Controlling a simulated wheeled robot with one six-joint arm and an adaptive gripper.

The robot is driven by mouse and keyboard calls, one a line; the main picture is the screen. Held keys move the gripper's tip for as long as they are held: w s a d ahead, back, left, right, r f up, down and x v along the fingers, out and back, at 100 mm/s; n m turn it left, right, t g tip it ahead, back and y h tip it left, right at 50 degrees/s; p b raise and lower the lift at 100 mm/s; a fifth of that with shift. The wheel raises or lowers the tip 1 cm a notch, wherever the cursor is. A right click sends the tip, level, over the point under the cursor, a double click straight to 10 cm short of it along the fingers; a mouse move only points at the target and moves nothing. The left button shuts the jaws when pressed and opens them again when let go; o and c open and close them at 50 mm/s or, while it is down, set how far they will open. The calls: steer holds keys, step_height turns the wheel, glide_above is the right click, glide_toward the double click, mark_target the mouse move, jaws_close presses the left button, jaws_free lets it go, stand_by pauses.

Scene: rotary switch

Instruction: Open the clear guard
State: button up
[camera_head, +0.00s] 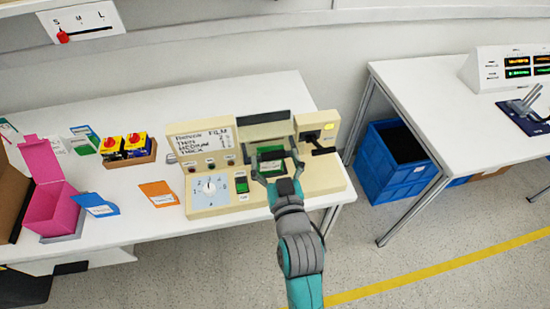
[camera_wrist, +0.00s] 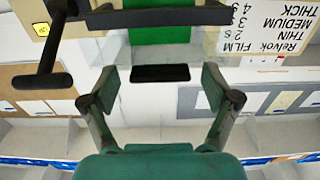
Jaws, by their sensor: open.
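The beige machine (camera_head: 225,200) stands on the white table. Its clear guard is hard to make out. A green part (camera_head: 270,153) shows in its right half, also in the wrist view (camera_wrist: 160,30). A short black bar (camera_wrist: 160,73), perhaps the guard's handle, lies between my fingertips in the wrist view, with a gap on each side. My gripper (camera_head: 277,163) is open over the machine's front, by the green part. It holds nothing; its two fingers also show in the wrist view (camera_wrist: 160,82).
A dial (camera_head: 209,187) and a label panel (camera_head: 201,138) are on the machine's left half. A black lever (camera_wrist: 43,80) is close to my gripper in the wrist view. A pink box (camera_head: 50,205), cards and a switch tray (camera_head: 130,160) lie left. A blue crate (camera_head: 395,185) stands right.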

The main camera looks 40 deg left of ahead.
mark_target(269, 137)
jaws_close()
steer(key=shift+w+a+r+g+h, duration=0.1)
steer(key=shift+r+g+h, duration=0.1)
steer(key=shift+r, duration=0.3)
steer(key=shift+w+a+r+g+h, duration=0.1)
steer(key=shift+r+h, duration=0.1)
steer(key=shift+r, duration=0.25)
steer(key=r+g+h, duration=0.1)
steer(key=r, duration=0.1)
steer(key=w+a+r+g+h, duration=0.1)
steer(key=r, duration=0.1)
steer(key=w+a+r+g+h, duration=0.1)
steer(key=r, duration=0.1)
steer(key=shift+a, duration=0.2)
steer(key=w+a+r+g+h, duration=0.3)
steer(key=w+a+r+h, duration=0.1)
steer(key=w+a, duration=0.8)
steer(key=shift+a+r, duration=0.65)
steer(key=shift+a, duration=0.4)
steer(key=shift+w, duration=0.1)
